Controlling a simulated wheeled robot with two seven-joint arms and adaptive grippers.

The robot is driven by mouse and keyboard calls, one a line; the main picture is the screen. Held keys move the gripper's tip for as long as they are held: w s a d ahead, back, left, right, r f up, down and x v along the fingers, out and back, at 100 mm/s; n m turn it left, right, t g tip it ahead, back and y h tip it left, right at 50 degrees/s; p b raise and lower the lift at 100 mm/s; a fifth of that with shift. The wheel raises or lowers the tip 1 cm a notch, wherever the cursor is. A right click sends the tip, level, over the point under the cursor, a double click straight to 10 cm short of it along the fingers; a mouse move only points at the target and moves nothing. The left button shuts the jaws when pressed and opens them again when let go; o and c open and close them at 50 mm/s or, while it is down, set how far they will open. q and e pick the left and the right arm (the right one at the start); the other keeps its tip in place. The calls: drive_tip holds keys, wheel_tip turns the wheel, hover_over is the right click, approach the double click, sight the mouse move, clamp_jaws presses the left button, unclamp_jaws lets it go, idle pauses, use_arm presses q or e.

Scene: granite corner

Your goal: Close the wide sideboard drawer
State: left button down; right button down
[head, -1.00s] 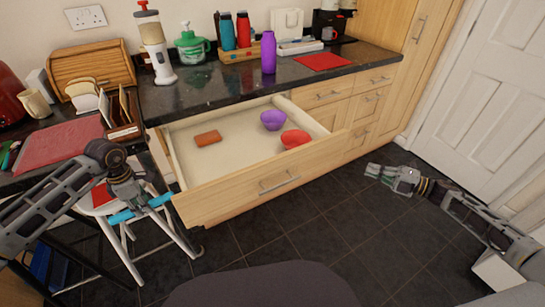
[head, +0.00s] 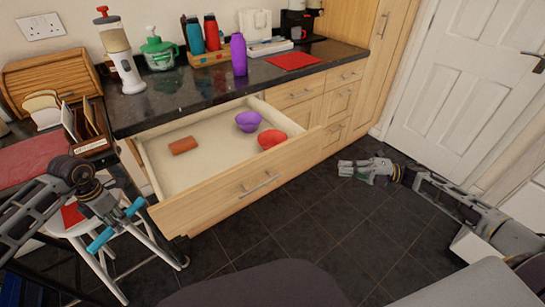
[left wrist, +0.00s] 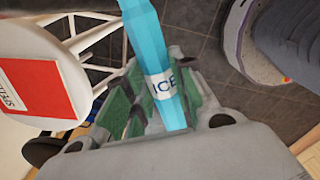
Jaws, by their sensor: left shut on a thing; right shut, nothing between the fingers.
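The wide sideboard drawer stands open, its wooden front (head: 215,200) pulled well out below the dark counter, with a metal bar handle (head: 260,184). Inside lie a brown block (head: 184,145), a purple bowl (head: 248,121) and a red bowl (head: 271,139). My left gripper (head: 116,224) is left of the drawer front, apart from it, and shut on a light-blue ice pack. The pack, marked "ICE", shows large in the left wrist view (left wrist: 146,45). My right gripper (head: 352,168) is shut and empty, right of the drawer front and apart from it.
A white stool (head: 165,250) with a red item on its seat stands by my left gripper, left of the drawer. Bottles, including a purple one (head: 238,54), stand on the counter (head: 190,88). Dark floor tiles (head: 285,222) before the drawer are clear.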

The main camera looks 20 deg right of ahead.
use_arm(q)
drive_tip(key=shift+f+b, duration=0.7)
use_arm(e)
approach(293, 157)
drive_tip(key=s+a, duration=0.2)
drive_tip(key=a, duration=0.1)
use_arm(q)
drive_tip(key=shift+f+b, duration=0.45)
use_arm(e)
drive_tip(key=shift+w+a, duration=0.2)
drive_tip(key=shift+w, duration=0.45)
drive_tip(key=shift+w+a, duration=0.2)
drive_tip(key=shift+w, duration=0.4)
drive_tip(key=shift+w+a, duration=0.25)
drive_tip(key=shift+w, duration=0.4)
use_arm(q)
drive_tip(key=shift+f, duration=0.1)
use_arm(e)
drive_tip(key=shift+w, duration=0.2)
